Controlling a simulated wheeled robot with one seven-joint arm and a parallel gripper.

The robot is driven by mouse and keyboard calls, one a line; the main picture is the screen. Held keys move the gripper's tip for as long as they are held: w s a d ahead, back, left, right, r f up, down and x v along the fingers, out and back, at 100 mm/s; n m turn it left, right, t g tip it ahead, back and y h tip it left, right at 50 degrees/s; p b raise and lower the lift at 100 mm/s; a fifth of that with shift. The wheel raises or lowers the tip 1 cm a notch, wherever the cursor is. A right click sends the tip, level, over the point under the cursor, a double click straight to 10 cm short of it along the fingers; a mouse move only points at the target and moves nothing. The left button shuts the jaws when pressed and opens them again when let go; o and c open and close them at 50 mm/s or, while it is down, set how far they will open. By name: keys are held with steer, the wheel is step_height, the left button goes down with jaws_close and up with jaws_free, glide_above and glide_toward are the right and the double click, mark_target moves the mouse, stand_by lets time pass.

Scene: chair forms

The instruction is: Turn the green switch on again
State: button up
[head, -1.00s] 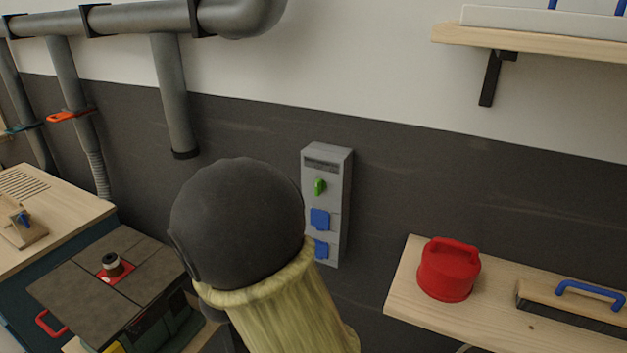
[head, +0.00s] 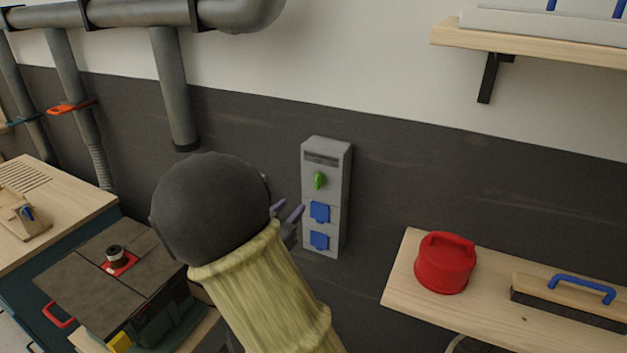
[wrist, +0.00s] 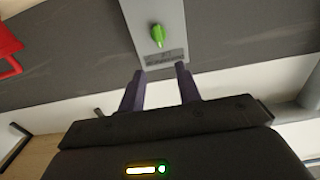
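The green switch (head: 319,180) is a small knob on the upper front of a grey wall box (head: 345,190). Two blue socket covers sit below it, the upper one (head: 320,212) and the lower one (head: 319,240). In the wrist view the green switch (wrist: 157,35) lies ahead of the fingers, a little above the gap between them. My gripper (wrist: 160,75) is open and empty, its two purple fingers apart and not touching the switch. In the head view my gripper (head: 288,212) shows left of the box, partly hidden by my dark round arm joint.
A wooden shelf (head: 400,285) at the lower right holds a red lidded container (head: 445,265) and a brush with a blue handle (head: 570,300). Grey pipes (head: 172,90) run along the wall at the left. A machine table (head: 90,280) stands at the lower left.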

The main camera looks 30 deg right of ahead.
mark_target(316, 180)
steer(key=p+x, duration=0.3)
steer(key=x, duration=1)
steer(key=shift+p, duration=0.4)
steer(key=shift+s, duration=0.1)
steer(key=shift+a, duration=0.1)
jaws_close()
